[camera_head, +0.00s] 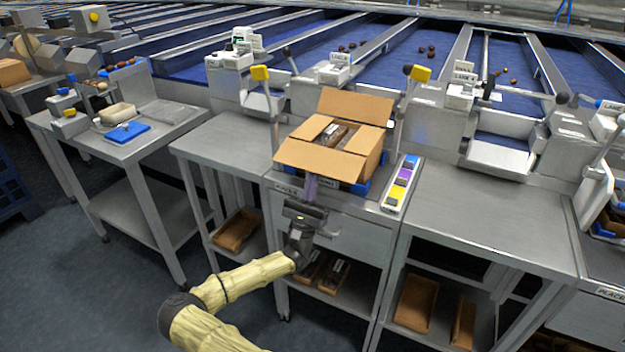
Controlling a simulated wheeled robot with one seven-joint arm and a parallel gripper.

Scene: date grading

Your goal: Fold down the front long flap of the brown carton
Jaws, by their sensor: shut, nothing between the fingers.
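The open brown carton (368,166) stands on the middle steel bench. Its front long flap (318,160) sticks outward over the front side, roughly level or sloping a little. The back long flap (355,106) stands raised. The left short flap (311,127) and right short flap (362,140) lie inward over the opening, with dark packed goods (336,134) showing between them. My gripper (311,184) is shut and empty, its fingers pointing up, in front of the carton near the front flap's lower edge. Whether the fingertips touch the flap cannot be told.
A strip with purple and yellow blocks (401,182) lies right of the carton. The right bench (490,220) is clear. A drawer front (348,233) lies below the carton; brown trays rest on lower shelves.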

